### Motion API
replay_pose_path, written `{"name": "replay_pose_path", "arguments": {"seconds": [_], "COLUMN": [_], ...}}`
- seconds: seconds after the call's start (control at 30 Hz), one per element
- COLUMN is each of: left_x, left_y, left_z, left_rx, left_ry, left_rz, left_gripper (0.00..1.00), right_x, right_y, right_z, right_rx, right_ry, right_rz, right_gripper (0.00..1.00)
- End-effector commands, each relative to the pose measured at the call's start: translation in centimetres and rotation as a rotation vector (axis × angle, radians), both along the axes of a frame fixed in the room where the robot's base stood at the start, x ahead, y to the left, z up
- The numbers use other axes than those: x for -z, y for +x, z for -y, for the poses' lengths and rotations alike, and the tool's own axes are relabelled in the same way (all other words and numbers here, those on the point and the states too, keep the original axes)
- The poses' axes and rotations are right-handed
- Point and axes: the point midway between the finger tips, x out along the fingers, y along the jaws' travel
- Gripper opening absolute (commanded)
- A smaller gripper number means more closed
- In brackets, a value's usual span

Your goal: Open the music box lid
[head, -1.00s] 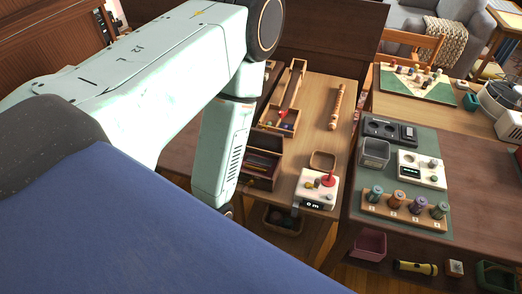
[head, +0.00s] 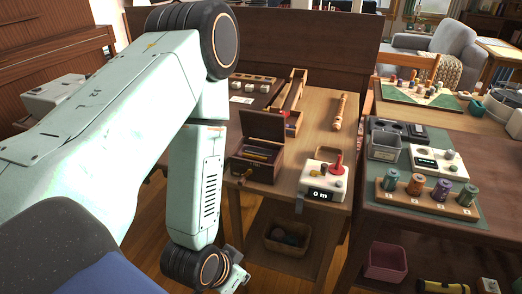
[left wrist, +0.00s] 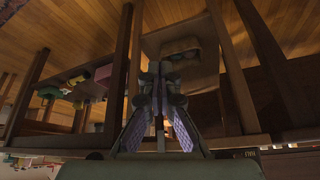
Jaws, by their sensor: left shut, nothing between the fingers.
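A dark brown wooden box (head: 252,166), which looks like the music box, stands at the left front of the narrow wooden table. Its lid (head: 262,127) stands raised at the back. Yellow and dark parts show inside. My left arm hangs down to the left of the box. My left gripper (head: 237,277) is low, below the table top and apart from the box, partly cut by the bottom edge. In the left wrist view my left gripper (left wrist: 159,82) is shut and empty. The music box cannot be made out there. My right gripper is in no view.
A white device with a red lever (head: 324,181) stands right of the box. A long wooden tray (head: 290,97) lies behind it. A basket (head: 288,238) sits on the lower shelf. Table legs (left wrist: 133,60) surround the gripper in the wrist view. A second table (head: 420,218) is at right.

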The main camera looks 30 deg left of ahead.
Motion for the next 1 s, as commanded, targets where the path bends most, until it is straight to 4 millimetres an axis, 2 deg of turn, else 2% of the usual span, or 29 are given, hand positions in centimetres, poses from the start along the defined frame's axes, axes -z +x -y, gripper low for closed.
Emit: {"name": "replay_pose_path", "arguments": {"seconds": [0.03, 0.2, 0.3, 0.4, 0.53, 0.7, 0.83, 1.0], "left_x": [0.5, -2.3, -4.7, -7.3, -10.8, -14.9, -17.1, -18.3], "left_y": [2.2, 8.7, 11.4, 13.2, 14.4, 14.5, 14.1, 13.7], "left_z": [-0.5, -2.2, -3.4, -4.6, -6.0, -7.6, -8.3, -8.7], "left_rx": [0.035, 0.203, 0.286, 0.351, 0.410, 0.451, 0.460, 0.463], "left_ry": [0.022, 0.201, 0.358, 0.540, 0.809, 1.167, 1.373, 1.497], "left_rz": [0.090, 0.411, 0.578, 0.716, 0.848, 0.925, 0.928, 0.914], "left_gripper": [0.00, 0.00, 0.00, 0.00, 0.00, 0.00, 0.00, 0.00], "right_x": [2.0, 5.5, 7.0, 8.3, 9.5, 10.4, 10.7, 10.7], "right_y": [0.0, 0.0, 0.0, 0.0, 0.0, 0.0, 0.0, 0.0], "right_z": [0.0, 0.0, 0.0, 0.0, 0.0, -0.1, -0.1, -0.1], "right_rx": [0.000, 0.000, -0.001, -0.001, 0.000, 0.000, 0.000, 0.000], "right_ry": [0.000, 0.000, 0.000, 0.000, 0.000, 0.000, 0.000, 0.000], "right_rz": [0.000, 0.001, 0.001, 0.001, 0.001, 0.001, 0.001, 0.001], "right_gripper": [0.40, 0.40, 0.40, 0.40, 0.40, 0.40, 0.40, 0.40]}}
